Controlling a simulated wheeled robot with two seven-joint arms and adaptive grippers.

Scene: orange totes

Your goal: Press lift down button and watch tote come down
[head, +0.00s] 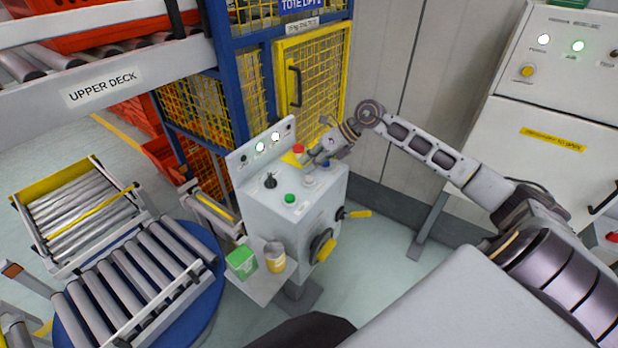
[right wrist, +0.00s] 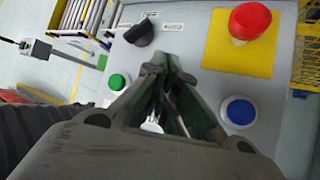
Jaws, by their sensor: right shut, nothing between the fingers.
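The grey lift control console (head: 318,205) stands in front of the blue-framed tote lift (head: 225,90). Its top holds a green button (head: 290,198), a black selector knob (head: 270,181), a red mushroom button (head: 298,149) on a yellow plate and a blue button (right wrist: 240,111). The button labels are too small to read. My right gripper (head: 309,169) is shut and empty, low over the console top between the green and blue buttons. A white spot (right wrist: 152,127) shows by its fingers; contact cannot be told. Orange totes (head: 165,158) show behind the lift's mesh. My left gripper is not in view.
The upper deck (head: 100,82) with rollers and orange totes is at upper left. A roller conveyor on a blue turntable (head: 205,243) is at lower left. A side shelf holds a green box (head: 241,262) and a yellow can (head: 275,259). A white cabinet (head: 550,110) stands right.

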